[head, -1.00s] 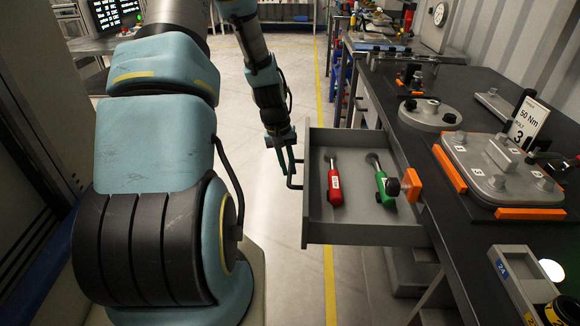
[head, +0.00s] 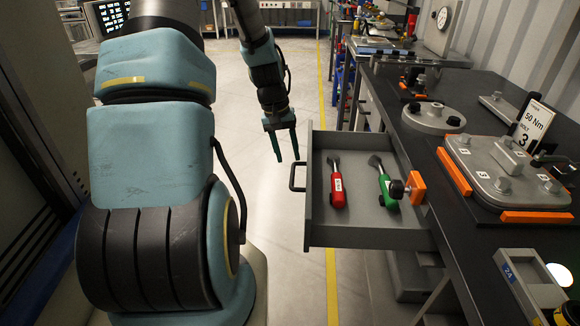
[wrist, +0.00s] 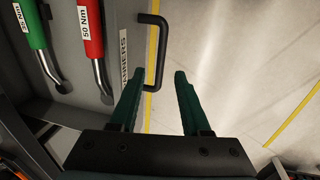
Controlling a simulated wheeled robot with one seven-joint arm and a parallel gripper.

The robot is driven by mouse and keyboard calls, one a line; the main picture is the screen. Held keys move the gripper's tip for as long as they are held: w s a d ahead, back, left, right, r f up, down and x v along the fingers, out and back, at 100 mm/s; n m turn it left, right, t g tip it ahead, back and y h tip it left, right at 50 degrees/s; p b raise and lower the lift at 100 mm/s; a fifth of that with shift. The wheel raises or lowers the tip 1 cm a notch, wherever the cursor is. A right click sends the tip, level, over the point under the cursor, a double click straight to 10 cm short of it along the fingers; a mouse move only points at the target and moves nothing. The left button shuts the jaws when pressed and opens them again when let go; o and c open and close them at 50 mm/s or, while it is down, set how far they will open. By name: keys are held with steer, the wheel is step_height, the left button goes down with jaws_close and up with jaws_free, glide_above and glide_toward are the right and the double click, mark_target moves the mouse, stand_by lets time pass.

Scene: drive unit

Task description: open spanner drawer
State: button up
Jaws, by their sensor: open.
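The spanner drawer (head: 368,235) stands pulled out from the workbench. It holds a red-handled spanner (head: 338,188) and a green-handled spanner (head: 386,190). In the wrist view the red one (wrist: 90,30) reads 50 Nm and the green one (wrist: 32,25) reads 25 Nm. The drawer's black handle (head: 292,177) is on its left face and also shows in the wrist view (wrist: 160,50). My gripper (head: 285,158) is open and empty, just beyond the handle and apart from it. In the wrist view its two fingers (wrist: 158,80) point towards the handle.
A grey tray (head: 530,285) is at the near right. The floor left of the drawer is clear.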

steer(key=r, duration=0.2)
steer(key=a+r, duration=0.1)
steer(key=r, duration=0.2)
steer(key=shift+a+r, duration=0.1)
